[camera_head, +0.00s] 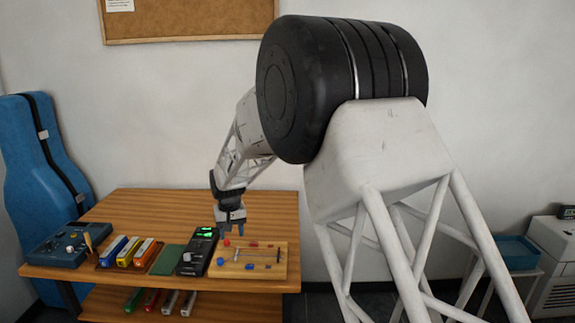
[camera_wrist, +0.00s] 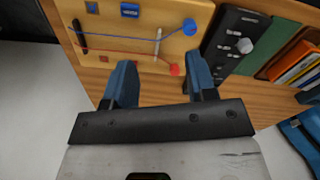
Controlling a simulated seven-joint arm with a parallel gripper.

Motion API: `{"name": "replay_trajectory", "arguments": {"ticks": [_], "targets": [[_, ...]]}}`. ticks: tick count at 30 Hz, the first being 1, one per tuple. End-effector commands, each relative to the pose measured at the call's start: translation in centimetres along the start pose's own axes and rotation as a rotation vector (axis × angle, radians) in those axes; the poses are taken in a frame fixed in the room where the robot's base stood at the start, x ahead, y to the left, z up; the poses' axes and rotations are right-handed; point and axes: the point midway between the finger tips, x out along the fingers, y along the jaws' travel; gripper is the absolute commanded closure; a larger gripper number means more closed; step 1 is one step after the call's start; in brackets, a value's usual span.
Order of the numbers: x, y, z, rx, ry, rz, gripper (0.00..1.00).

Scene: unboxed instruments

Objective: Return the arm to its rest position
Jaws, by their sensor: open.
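My gripper (camera_head: 231,220) hangs at the end of my arm over the right part of the wooden table (camera_head: 180,207), above the back left edge of a pale wooden board. In the wrist view my gripper (camera_wrist: 152,88) shows two blue fingers spread apart with nothing between them. The pale wooden board (camera_head: 274,270) carries small red and blue parts and wires. It also shows in the wrist view (camera_wrist: 115,42), beyond the fingertips.
Left of the board are a black device (camera_head: 193,265) with green lights, a green mat (camera_head: 168,259), several coloured boxes (camera_head: 129,252) and a blue device (camera_head: 62,245). A blue instrument case (camera_head: 38,160) stands at far left. Small items lie on the lower shelf (camera_head: 220,307).

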Motion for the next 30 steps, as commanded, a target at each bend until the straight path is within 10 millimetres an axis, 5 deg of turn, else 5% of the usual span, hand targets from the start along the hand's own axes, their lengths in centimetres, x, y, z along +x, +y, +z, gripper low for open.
{"name": "replay_trajectory", "arguments": {"ticks": [12,30], "targets": [[-8.2,7.7,8.6,0.067,0.041,0.001,0.48],[-15.8,15.5,23.4,0.159,0.095,0.008,0.48]]}}
